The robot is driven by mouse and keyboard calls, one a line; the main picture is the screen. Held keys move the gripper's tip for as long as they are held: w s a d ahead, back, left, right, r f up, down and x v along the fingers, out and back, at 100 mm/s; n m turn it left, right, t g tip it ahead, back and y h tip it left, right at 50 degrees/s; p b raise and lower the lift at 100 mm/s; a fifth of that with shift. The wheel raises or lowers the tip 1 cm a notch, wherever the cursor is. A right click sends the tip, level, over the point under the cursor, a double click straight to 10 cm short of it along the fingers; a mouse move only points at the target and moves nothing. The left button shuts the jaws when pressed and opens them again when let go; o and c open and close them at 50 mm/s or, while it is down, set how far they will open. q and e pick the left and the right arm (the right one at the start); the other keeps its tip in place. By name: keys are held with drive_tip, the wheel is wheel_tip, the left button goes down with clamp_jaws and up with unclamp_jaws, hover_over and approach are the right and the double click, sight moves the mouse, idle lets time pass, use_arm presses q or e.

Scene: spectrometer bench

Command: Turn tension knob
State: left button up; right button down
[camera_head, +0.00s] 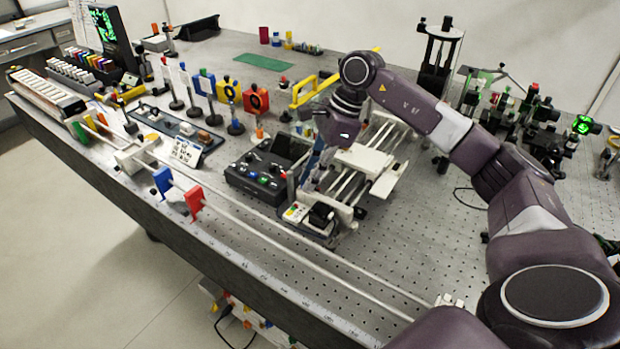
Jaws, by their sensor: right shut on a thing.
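My right arm reaches in from the right, and its right gripper (308,182) points down at the left side of a white rail device (385,183). The gripper is shut on a small part there, which its own fingers mostly hide. I cannot make out for certain whether that part is the tension knob. A black block (321,214) on a pale base with small coloured buttons stands just in front of the gripper. My left gripper is not in view.
A black control box (262,177) with lit buttons stands close to the gripper's left. A yellow handle frame (312,90) is behind. A long rail (290,248) with blue and red plates runs along the front edge. Bare perforated bench (425,245) lies right of the device.

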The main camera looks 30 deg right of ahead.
drive_tip(key=shift+w+n+g, duration=0.1)
drive_tip(key=shift+n+g, duration=0.4)
drive_tip(key=shift+n, duration=0.6)
drive_tip(key=c, duration=1.9)
unclamp_jaws()
drive_tip(key=v, duration=1.2)
drive_tip(key=shift+d, duration=0.1)
